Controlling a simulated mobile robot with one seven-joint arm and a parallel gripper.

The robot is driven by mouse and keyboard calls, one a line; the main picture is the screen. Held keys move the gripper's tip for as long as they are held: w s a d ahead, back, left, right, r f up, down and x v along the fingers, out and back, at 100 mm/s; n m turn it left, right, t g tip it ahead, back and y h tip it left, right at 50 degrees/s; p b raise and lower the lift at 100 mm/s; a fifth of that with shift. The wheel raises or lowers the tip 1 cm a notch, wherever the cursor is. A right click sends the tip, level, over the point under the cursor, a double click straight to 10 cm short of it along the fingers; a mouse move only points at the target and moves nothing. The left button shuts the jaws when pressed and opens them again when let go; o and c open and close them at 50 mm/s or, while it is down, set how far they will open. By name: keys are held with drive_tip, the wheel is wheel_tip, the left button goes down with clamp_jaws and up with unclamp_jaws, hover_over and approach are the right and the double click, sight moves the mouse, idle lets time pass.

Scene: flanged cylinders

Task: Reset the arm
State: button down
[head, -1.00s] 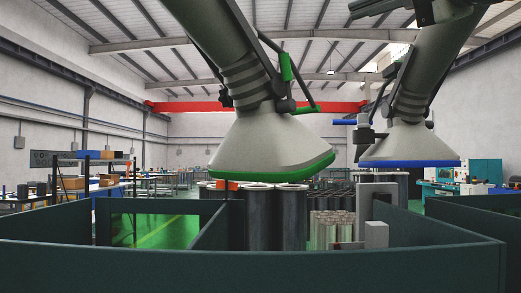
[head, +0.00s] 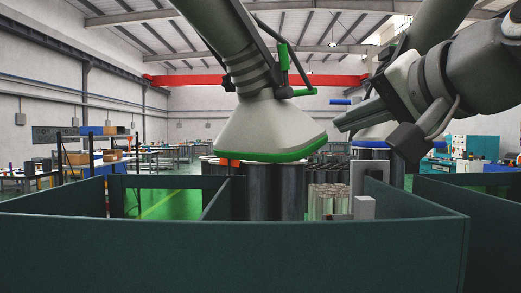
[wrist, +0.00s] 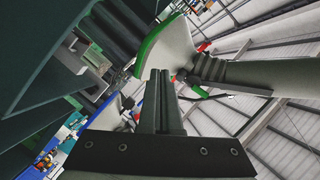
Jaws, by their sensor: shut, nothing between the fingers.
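My gripper (head: 340,120) is in the upper right of the head view, pointing left in front of the right-hand hood. In the wrist view my gripper (wrist: 160,74) has its two fingers together, with nothing between them. Large dark flanged cylinders (head: 262,195) stand in the middle of the head view, below and left of my gripper. Several smaller, lighter cylinders (head: 328,198) stand to their right. My gripper is apart from all of them.
A cone-shaped hood with a green rim (head: 270,130) hangs over the large cylinders. A second hood with a blue rim (head: 370,135) is partly hidden behind my arm. Dark green panel walls (head: 230,250) enclose the front. Shelving (head: 90,155) stands at the left.

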drive_tip(key=s+f+n+g+h+p, duration=0.2)
drive_tip(key=s+f+n+g, duration=0.1)
drive_tip(key=f, duration=1.3)
drive_tip(key=s+d+f+n+g+h+p, duration=0.1)
drive_tip(key=s+f+n+g+h+p, duration=0.2)
drive_tip(key=f, duration=1.3)
drive_tip(key=s+g, duration=0.3)
drive_tip(key=s, duration=0.2)
drive_tip(key=shift+d+f+n+p, duration=0.2)
drive_tip(key=shift+d+n+p, duration=0.1)
